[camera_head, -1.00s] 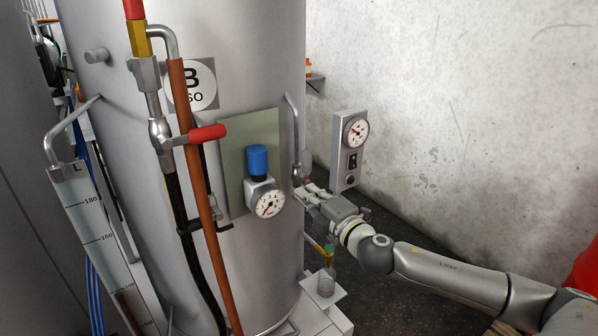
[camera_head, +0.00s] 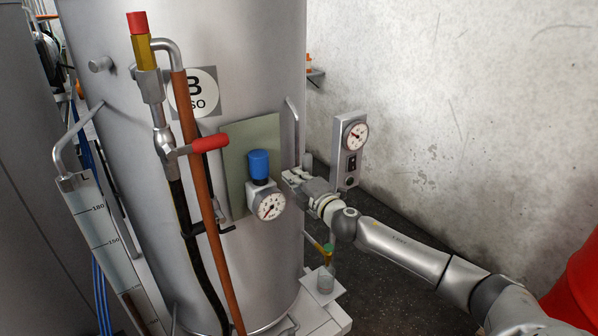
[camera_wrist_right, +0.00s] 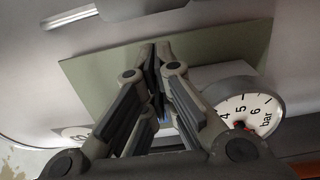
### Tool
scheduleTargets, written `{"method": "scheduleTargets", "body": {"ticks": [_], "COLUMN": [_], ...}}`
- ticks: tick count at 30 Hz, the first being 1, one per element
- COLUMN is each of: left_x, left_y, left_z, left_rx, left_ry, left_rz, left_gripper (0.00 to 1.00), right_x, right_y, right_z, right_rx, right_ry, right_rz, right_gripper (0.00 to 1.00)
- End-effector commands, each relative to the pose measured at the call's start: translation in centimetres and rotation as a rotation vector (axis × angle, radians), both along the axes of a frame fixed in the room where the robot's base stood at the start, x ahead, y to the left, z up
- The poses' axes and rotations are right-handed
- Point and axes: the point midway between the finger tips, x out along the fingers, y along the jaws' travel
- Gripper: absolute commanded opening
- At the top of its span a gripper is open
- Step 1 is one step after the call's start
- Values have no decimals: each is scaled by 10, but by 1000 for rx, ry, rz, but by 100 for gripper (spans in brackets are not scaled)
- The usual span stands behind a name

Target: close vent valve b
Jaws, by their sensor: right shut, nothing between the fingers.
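The tall steel drum (camera_head: 250,60) marked B stands in the middle of the head view. A valve with a red lever (camera_head: 210,143) sits on the pipe at its front, the lever pointing right. A blue-capped regulator (camera_head: 259,164) with a round gauge (camera_head: 270,206) is mounted on a green plate (camera_head: 236,160). No valve is readably labelled as vent valve b. My right gripper (camera_head: 287,175) is shut and empty, right of the blue cap by the drum's right edge. In the wrist view its closed fingertips (camera_wrist_right: 160,50) lie over the green plate, left of the gauge (camera_wrist_right: 245,110).
A grey panel with a gauge (camera_head: 354,135) is on or near the wall, just behind my right gripper. A vertical handle (camera_head: 293,130) runs along the drum's right side. A brown pipe (camera_head: 200,180) and a black hose stand left of the plate. Floor shows at right.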

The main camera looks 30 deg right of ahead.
Motion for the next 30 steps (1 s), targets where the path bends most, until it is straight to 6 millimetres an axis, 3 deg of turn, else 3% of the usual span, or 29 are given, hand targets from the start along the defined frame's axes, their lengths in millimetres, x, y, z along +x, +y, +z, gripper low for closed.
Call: {"method": "scheduleTargets", "body": {"ticks": [7, 30], "left_x": [0, 0], "left_y": [0, 0], "left_z": [4, 7], "left_rx": [0, 0], "left_ry": [0, 0], "left_rz": [0, 0], "left_gripper": [0, 0], "right_x": [4, 4], "right_y": [-16, -18], "right_z": [-1, 2], "right_rx": [1, 68], "right_ry": [1, 3], "right_rz": [2, 2], "right_gripper": [0, 0]}}
